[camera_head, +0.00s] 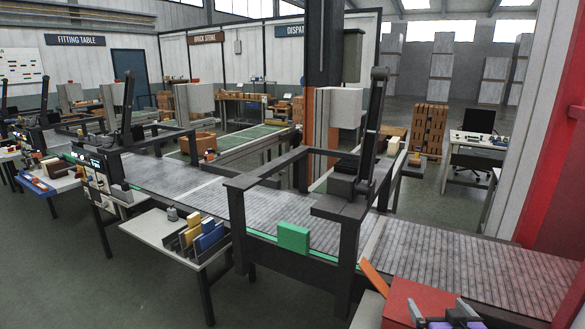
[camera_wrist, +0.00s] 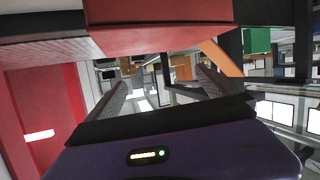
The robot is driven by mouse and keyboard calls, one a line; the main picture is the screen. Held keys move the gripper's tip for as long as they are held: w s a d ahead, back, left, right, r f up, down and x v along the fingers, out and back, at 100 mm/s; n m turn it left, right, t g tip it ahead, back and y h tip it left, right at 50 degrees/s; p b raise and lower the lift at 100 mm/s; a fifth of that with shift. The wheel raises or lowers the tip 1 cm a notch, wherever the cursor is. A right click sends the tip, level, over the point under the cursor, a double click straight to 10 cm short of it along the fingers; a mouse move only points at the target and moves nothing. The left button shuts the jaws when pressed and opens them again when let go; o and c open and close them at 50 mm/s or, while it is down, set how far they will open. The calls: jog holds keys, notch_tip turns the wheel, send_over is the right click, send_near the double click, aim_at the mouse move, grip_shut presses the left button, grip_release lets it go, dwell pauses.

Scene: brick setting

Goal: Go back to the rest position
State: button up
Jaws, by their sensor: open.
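My gripper (camera_head: 455,318) shows only in part at the bottom right edge of the head view, as purple and grey pieces. In the wrist view its purple body fills the bottom, and two grey fingers stand apart with an empty gap (camera_wrist: 160,76) between them. It is open and holds nothing that I can see. The wrist view appears upside down. Most of my arm is out of view, so its full pose cannot be told.
A red boxy shape (camera_head: 420,300) is close to my gripper, beside an orange strip (camera_head: 375,278). The roller conveyor (camera_head: 440,255) runs past a dark frame with a green block (camera_head: 293,237). A side table (camera_head: 150,230) holds yellow and blue blocks. A red wall (camera_head: 560,150) stands right.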

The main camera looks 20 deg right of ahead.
jog(key=s+a+r+t, duration=0.1)
jog(key=s+a+t, duration=0.1)
jog(key=s+a, duration=0.7)
jog(key=s+a+r+t, duration=0.1)
jog(key=s+a+t, duration=0.1)
jog(key=s+a, duration=0.75)
jog(key=s+a+n+g+y+b, duration=0.1)
jog(key=s+a+n+y, duration=0.4)
jog(key=s+a, duration=0.8)
jog(key=s+y, duration=0.1)
jog(key=s, duration=0.2)
jog(key=shift+s+a+g+y, duration=0.2)
jog(key=shift+s+g+y, duration=0.1)
jog(key=shift+y, duration=0.1)
